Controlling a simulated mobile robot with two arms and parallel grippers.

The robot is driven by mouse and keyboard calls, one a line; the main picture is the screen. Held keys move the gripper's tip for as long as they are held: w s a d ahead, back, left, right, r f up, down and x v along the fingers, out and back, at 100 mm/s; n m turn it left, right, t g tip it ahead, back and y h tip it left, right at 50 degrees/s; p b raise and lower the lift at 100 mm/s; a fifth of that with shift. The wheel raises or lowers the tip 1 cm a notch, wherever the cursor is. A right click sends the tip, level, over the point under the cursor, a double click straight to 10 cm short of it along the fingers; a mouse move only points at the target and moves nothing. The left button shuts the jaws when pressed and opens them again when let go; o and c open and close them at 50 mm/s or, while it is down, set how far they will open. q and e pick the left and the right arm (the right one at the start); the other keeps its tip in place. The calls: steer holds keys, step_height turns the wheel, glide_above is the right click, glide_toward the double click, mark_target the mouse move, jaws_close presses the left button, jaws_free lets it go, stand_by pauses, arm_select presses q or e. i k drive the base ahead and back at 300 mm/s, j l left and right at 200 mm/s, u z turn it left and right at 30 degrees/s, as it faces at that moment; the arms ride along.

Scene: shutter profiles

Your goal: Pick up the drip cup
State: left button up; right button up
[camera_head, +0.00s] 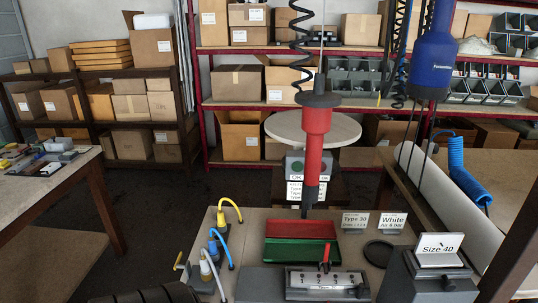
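A small dark round shallow dish (378,253), which looks like the drip cup, sits on the beige workbench (258,222), right of the red and green trays. I cannot tell its depth from here. Nothing touches it from above. Neither of my grippers can be made out in the head view.
A red tool (316,125) hangs over a red tray (300,228) and a green tray (293,252). A switch panel (325,280), a grey box with a "Size 40" sign (440,246) and small sign stands surround the dish.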

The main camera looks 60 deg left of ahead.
mark_target(214, 206)
steer(key=u, duration=2.2)
steer(key=i+l+u, duration=0.15)
steer(key=l, duration=0.2)
steer(key=l+u, duration=0.15)
steer(key=l, duration=0.2)
